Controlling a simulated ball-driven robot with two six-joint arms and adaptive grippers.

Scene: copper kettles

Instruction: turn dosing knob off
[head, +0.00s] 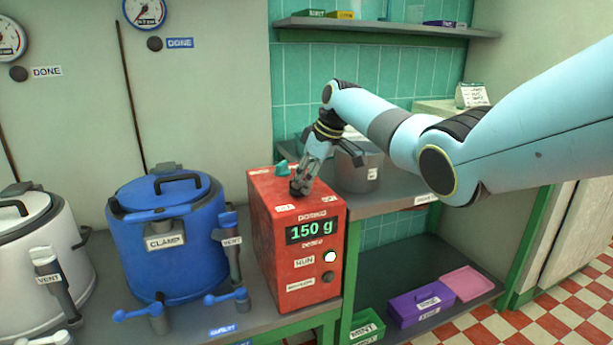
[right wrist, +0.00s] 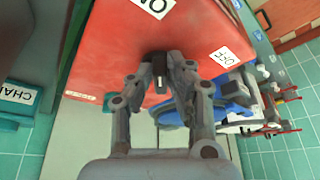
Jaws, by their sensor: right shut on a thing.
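The red dosing box (head: 277,232) stands on the bench, its green display reading 150 g. The dark dosing knob (head: 295,189) is on its top; in the right wrist view the knob (right wrist: 160,70) shows a small pale mark between the fingertips. My right gripper (head: 302,181) reaches down from the right and is shut on the knob; its fingers also show in the right wrist view (right wrist: 167,72). An OFF label (right wrist: 223,56) and an ON label (right wrist: 153,5) lie on the box top. My left gripper is out of view.
A blue kettle (head: 169,250) with a clamp stands left of the box, and a white kettle (head: 40,250) further left. A grey pot (head: 360,172) is behind right. The box front has a lit white RUN button (head: 330,256). A purple box (head: 420,303) sits on the lower shelf.

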